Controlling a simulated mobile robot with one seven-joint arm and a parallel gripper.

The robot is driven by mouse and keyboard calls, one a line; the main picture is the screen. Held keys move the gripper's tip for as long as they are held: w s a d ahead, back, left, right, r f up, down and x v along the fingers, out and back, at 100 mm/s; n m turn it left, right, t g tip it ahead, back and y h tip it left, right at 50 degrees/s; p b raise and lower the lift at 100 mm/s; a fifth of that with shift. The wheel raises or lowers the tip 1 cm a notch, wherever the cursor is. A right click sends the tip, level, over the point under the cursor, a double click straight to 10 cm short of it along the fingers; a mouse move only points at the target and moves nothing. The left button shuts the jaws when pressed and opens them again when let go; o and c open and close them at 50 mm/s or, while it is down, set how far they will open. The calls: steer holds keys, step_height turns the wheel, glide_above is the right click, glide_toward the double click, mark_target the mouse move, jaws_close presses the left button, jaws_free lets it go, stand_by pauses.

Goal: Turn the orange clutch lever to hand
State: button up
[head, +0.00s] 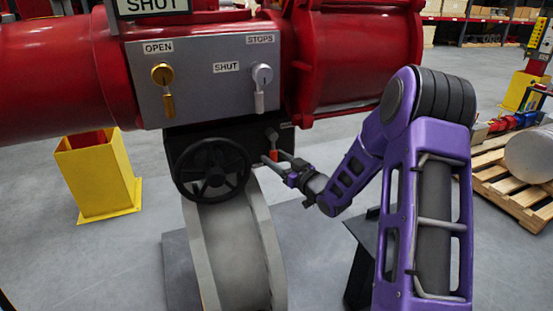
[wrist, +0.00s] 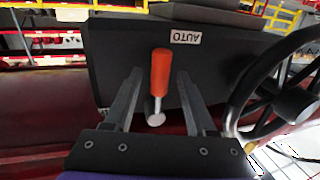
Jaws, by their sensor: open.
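The orange clutch lever (head: 273,154) hangs down from a grey pivot on the black gearbox below the red actuator. In the wrist view its orange grip (wrist: 160,72) points up the picture from a round pale pivot. My gripper (wrist: 159,74) is open, with one finger on each side of the lever. Gaps show between the lever and both fingers. In the head view my gripper (head: 273,158) reaches the lever from the right and partly covers it. An AUTO label (wrist: 186,37) appears upside down beside the grip in the wrist view.
A black handwheel (head: 212,169) stands left of the lever; it is close on the right in the wrist view (wrist: 290,98). Above is a grey panel (head: 205,85) with a brass lever (head: 164,90) and a grey lever (head: 261,88). A yellow post (head: 98,175) stands left.

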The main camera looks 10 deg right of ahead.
jaws_close()
stand_by(1.4)
